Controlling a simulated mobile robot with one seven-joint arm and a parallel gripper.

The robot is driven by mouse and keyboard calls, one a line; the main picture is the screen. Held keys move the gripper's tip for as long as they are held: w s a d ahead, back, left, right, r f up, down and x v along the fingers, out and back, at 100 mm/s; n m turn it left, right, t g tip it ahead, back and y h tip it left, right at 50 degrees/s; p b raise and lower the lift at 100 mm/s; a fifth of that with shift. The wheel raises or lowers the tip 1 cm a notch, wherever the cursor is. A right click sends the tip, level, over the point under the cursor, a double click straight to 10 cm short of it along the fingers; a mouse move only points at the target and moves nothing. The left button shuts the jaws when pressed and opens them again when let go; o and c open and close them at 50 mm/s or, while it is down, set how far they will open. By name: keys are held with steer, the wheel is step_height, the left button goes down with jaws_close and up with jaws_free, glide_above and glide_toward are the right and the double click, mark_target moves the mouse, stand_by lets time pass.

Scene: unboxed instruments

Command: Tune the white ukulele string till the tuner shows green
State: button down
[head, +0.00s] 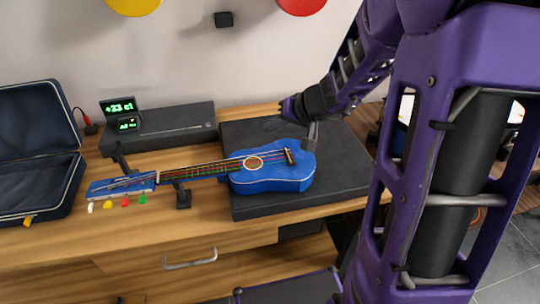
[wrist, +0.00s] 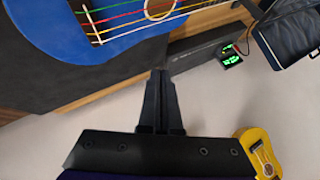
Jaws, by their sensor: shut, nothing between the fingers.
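The blue ukulele (head: 270,178) lies on a dark mat (head: 250,205) on the desk, with its neck resting on a small black stand (head: 183,196). Its headstock (head: 118,186) points left and carries white (head: 91,207), yellow, red and green tuning pegs along the near edge. The tuner display (head: 118,107) behind the neck shows green text reading about +33 ct. My gripper (wrist: 160,75) is shut and empty, away from the pegs. In the head view my arm's end is above the far side of the ukulele body; the fingertips are hard to make out there.
An open dark case (head: 35,165) stands at the left, close to the headstock. A long black box (head: 165,128) lies behind the neck. A yellow ukulele (wrist: 258,152) shows in the wrist view. The desk front near the pegs is clear.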

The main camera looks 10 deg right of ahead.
steer(key=shift+f+b, duration=1.65)
steer(key=shift+f, duration=1.05)
steer(key=shift+f, duration=0.4)
steer(key=shift+f, duration=0.3)
steer(key=shift+r, duration=0.1)
stand_by(0.3)
steer(key=shift+r, duration=0.65)
steer(key=shift+r+p, duration=1.65)
steer(key=shift+r, duration=0.9)
